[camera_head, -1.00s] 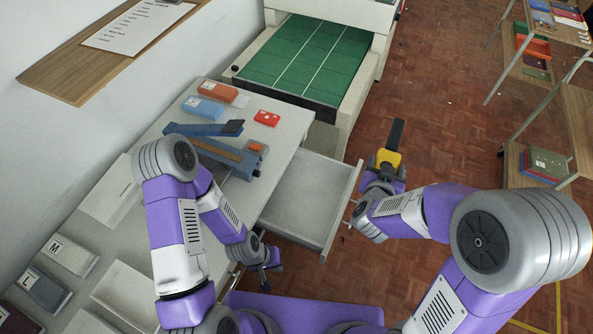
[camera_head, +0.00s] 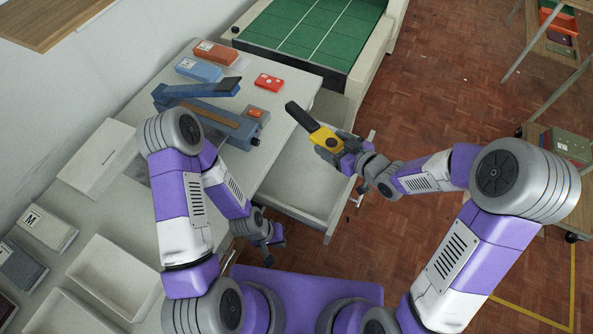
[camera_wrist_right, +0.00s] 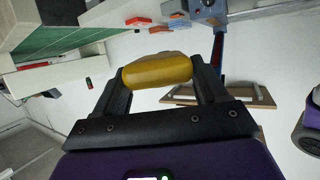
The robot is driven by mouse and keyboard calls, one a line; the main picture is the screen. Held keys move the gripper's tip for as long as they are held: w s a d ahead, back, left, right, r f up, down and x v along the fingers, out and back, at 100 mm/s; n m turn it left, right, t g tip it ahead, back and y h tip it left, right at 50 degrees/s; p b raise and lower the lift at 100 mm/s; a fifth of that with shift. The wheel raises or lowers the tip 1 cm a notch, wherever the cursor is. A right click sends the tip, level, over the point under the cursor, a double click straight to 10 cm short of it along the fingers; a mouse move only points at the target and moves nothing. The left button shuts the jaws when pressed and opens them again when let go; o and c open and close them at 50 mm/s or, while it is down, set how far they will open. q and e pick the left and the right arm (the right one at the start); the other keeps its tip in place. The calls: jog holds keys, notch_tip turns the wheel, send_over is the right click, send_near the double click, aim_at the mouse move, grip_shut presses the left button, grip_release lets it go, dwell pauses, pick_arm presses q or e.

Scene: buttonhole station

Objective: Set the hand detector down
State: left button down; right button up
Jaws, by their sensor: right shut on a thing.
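The hand detector (camera_head: 301,116) has a black paddle and a yellow body. My right gripper (camera_head: 325,142) is shut on its yellow part and holds it above the open drawer, near the table's right edge. In the right wrist view, the yellow part (camera_wrist_right: 158,71) sits between both dark fingers. The paddle points up and left in the head view, toward the table. My left gripper (camera_head: 273,238) hangs low at the table's front edge, away from the detector; its jaw opening is too small to make out.
The grey table (camera_head: 283,137) holds a blue press-like device (camera_head: 215,118), a red box (camera_head: 269,81), and orange and blue packs. An open drawer (camera_head: 310,180) juts out at its right side. A green-topped conveyor (camera_head: 310,30) stands behind. Empty trays (camera_head: 115,275) are at front left.

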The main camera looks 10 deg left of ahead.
jog(key=s+f+n+g+y+b, duration=0.1)
jog(key=f+b, duration=0.1)
jog(key=f, duration=0.4)
jog(key=s+f+n+g+y+b, duration=0.1)
jog(key=s+f+n+g+b, duration=0.1)
jog(key=f, duration=0.4)
jog(key=s+f+n+g+y+b, duration=0.1)
jog(key=s+f+n+g+b, duration=0.1)
jog(key=f, duration=0.4)
jog(key=shift+f+b, duration=0.3)
jog(key=shift+b, duration=0.6)
jog(key=shift+s, duration=0.1)
jog(key=shift+f, duration=0.25)
jog(key=o, duration=1.2)
